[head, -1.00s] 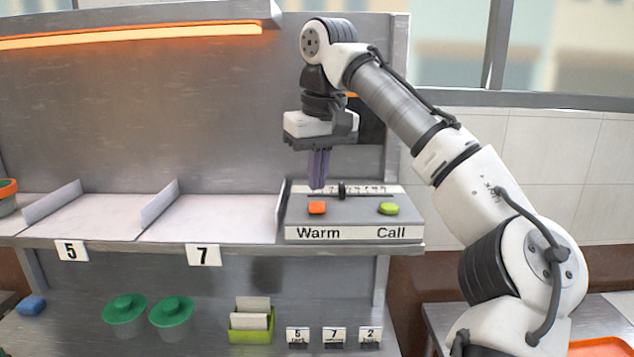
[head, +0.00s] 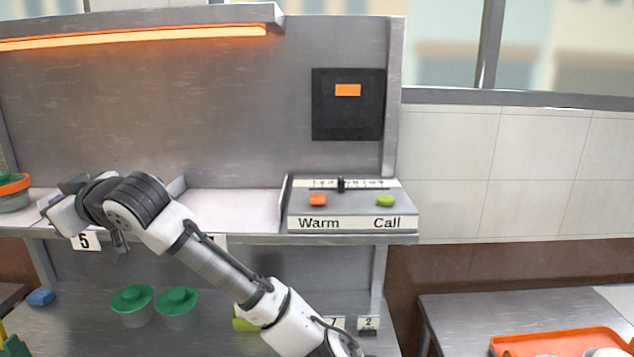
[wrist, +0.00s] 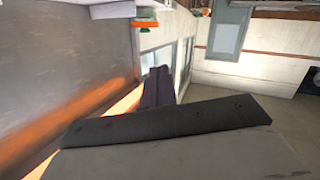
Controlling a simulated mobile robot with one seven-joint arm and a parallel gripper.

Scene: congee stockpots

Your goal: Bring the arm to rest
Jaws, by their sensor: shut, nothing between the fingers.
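My arm reaches across the lower middle of the head view and folds toward the shelf's left part. My gripper shows in the wrist view (wrist: 157,88), its dark purple fingers together with nothing held. In the head view its fingers are not clearly seen; the white and dark wrist end is in front of the shelf near the "5" label (head: 85,241). The control box (head: 352,211) with the orange Warm button (head: 317,200) and green Call button (head: 385,201) stands clear of the arm.
An orange-rimmed pot (head: 14,193) stands at the shelf's left end, near my wrist. Two green-lidded tubs (head: 133,300) (head: 178,302) are on the lower counter. An orange tray (head: 560,342) lies at right. A glowing orange strip (head: 130,38) runs overhead.

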